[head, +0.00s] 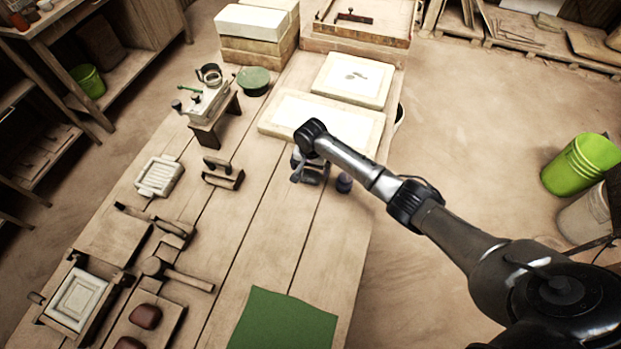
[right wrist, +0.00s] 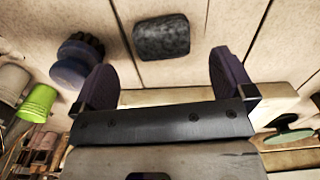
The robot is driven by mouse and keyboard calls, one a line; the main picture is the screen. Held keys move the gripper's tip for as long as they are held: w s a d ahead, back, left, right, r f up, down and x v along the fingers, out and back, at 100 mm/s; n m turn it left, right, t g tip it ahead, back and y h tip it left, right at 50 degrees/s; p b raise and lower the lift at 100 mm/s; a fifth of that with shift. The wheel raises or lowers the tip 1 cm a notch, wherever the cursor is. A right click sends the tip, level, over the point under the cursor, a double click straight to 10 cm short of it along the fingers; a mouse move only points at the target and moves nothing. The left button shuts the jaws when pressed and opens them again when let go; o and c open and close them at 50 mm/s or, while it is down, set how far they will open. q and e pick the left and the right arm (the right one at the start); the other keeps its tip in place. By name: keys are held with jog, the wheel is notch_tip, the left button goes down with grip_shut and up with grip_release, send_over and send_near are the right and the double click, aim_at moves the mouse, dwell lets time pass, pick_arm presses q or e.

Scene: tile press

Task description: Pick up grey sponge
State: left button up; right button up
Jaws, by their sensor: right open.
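The grey sponge (right wrist: 162,37) is a dark, rounded block lying on the wooden table. In the right wrist view it is just beyond the fingertips, roughly centred between them and not touching either. My right gripper (right wrist: 162,68) is open and empty, its two purple fingers spread wider than the sponge. In the head view my right gripper (head: 310,174) is low over the middle of the table, and it and the arm largely hide the sponge there. My left gripper is in neither view.
A dark purple round object (head: 344,182) stands close beside the right gripper; it also shows in the right wrist view (right wrist: 76,60). A pale slab (head: 275,115) lies behind the gripper. A green cloth (head: 283,322) lies in front. Wooden tools and a white mould (head: 160,176) sit to the left.

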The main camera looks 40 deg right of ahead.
aim_at(311, 175)
jog(key=shift+w+d+f+b, duration=0.15)
jog(key=shift+f+b, duration=0.35)
jog(key=shift+f, duration=0.7)
jog(key=shift+w+d+f+b, duration=0.1)
jog(key=shift+f+b, duration=0.4)
jog(key=shift+f, duration=1.35)
jog(key=shift+c, duration=0.3)
jog(key=c, duration=0.9)
jog(key=shift+o, duration=0.2)
jog(key=shift+r, duration=0.15)
